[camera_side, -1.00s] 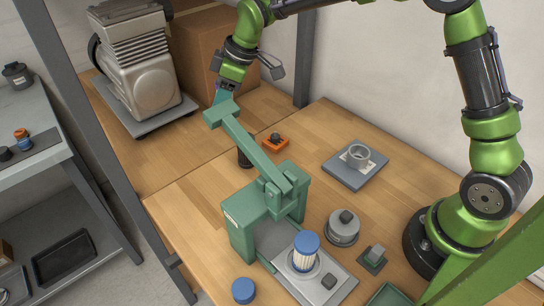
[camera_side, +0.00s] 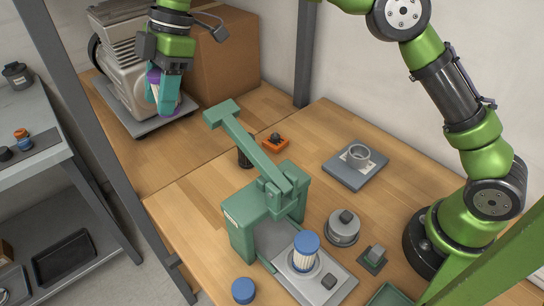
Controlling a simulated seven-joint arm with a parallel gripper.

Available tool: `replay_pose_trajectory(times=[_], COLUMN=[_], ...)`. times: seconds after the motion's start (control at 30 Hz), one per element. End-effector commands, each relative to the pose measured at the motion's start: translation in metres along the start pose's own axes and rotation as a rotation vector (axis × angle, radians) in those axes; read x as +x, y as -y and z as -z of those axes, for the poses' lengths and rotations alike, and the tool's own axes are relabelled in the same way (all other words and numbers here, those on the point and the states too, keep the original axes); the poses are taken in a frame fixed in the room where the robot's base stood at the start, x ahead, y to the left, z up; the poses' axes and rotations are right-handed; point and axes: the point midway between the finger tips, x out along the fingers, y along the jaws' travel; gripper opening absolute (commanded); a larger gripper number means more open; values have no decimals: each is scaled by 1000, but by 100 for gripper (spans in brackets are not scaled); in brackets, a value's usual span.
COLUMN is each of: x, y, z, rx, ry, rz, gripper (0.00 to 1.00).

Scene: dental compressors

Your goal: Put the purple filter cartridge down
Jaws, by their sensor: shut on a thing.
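My gripper (camera_side: 164,97) is at the upper left, in front of the grey compressor. Its teal fingers are shut on the purple filter cartridge (camera_side: 152,78), which shows purple at its upper left edge and at the lower right between the fingers. The fingers hide most of the cartridge. It is held close to the compressor's grey base plate (camera_side: 150,125); I cannot tell whether it touches anything.
The compressor (camera_side: 115,75) and a cardboard box (camera_side: 224,70) stand behind my gripper. A green lever press (camera_side: 265,215) with a blue-capped filter (camera_side: 305,250) stands on the front bench. A grey fixture plate (camera_side: 356,170) lies to the right. Bare wood (camera_side: 190,145) lies below my gripper.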

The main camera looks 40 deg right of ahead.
Motion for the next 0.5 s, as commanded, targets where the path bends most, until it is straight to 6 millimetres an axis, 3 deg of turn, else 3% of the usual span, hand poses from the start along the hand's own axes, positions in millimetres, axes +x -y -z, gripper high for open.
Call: replay_pose_trajectory(times=[0.5], x=[133], y=[1], z=[-56], rx=[5], ry=[0], rz=[6], gripper=[13])
